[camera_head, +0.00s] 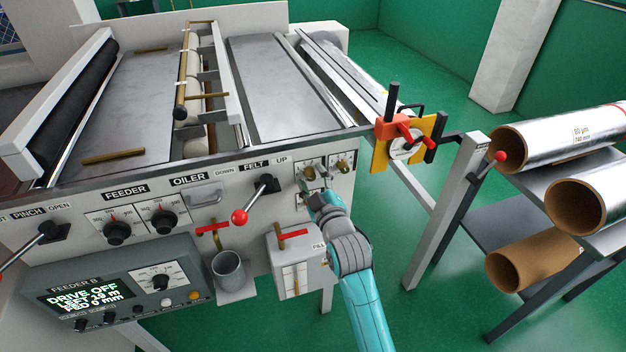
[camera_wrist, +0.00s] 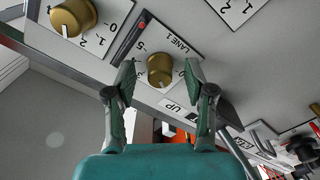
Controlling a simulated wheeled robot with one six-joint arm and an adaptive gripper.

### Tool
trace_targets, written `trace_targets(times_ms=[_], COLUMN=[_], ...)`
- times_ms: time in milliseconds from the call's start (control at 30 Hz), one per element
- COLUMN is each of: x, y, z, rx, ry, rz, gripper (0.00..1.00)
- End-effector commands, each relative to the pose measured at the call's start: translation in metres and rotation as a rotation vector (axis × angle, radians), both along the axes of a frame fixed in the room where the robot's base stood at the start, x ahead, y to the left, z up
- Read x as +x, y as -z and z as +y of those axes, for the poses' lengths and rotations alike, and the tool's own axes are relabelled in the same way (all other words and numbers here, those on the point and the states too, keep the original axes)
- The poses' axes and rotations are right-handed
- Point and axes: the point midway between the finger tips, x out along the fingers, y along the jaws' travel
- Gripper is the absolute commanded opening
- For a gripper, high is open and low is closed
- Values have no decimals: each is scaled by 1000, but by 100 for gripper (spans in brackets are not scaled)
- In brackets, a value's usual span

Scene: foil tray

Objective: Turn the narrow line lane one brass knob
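The lane one brass knob (camera_wrist: 160,70) sits on a small white dial plate marked LANE 1, upside down in the wrist view. In the head view, this knob (camera_head: 309,173) is the left of two brass knobs beside the word UP. My gripper (camera_wrist: 160,80) is open, with one finger on each side of the knob; gaps show, and I cannot tell whether either fingertip touches. In the head view, my gripper (camera_head: 322,197) is just below the knob at the panel. The knob's exact setting is too small to read.
A second brass knob (camera_wrist: 73,17) is close by on its own dial. The red-balled felt lever (camera_head: 240,216) and red-handled oiler valve (camera_head: 293,235) are left of my arm. A yellow plate with a red crank (camera_head: 405,140) juts out at the right. Foil rolls (camera_head: 560,140) lie farther right.

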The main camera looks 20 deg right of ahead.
Motion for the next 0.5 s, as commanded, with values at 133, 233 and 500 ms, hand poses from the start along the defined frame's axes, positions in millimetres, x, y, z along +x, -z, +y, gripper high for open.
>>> trace_targets(times_ms=[133,233,500], x=[-3,-11,-58], y=[0,1,1], z=[0,0,0], rx=[0,0,0], ry=[0,1,0], rz=[0,1,1], gripper=[54,54,54])
